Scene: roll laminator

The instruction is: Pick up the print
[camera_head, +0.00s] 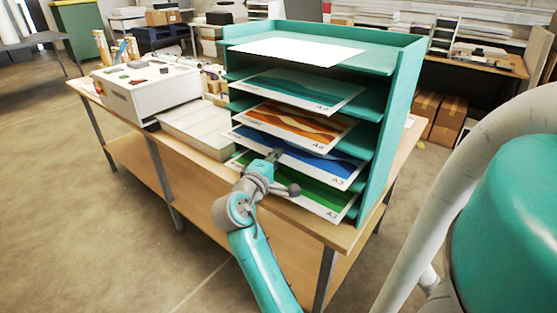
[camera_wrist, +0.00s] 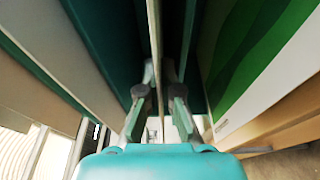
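A teal shelf rack (camera_head: 405,85) holds several prints whose front edges stick out: a teal one (camera_head: 305,88), an orange one (camera_head: 297,124), a blue one (camera_head: 325,165) and a green one (camera_head: 322,197). My gripper (camera_head: 274,156) is at the front edge of the blue print. In the wrist view, my gripper's fingertips (camera_wrist: 158,72) lie on either side of a thin sheet seen edge-on (camera_wrist: 154,28). A gap shows between the tips, so the fingers look open. The green print (camera_wrist: 255,60) shows to the right there. Contact with the sheet is unclear.
A white sheet (camera_head: 297,50) lies on the rack's top shelf. A white laminator (camera_head: 145,88) and a stack of pale sheets (camera_head: 198,128) stand left of the rack on the wooden table (camera_head: 345,235). Shelf boards lie close to my gripper. The floor in front is clear.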

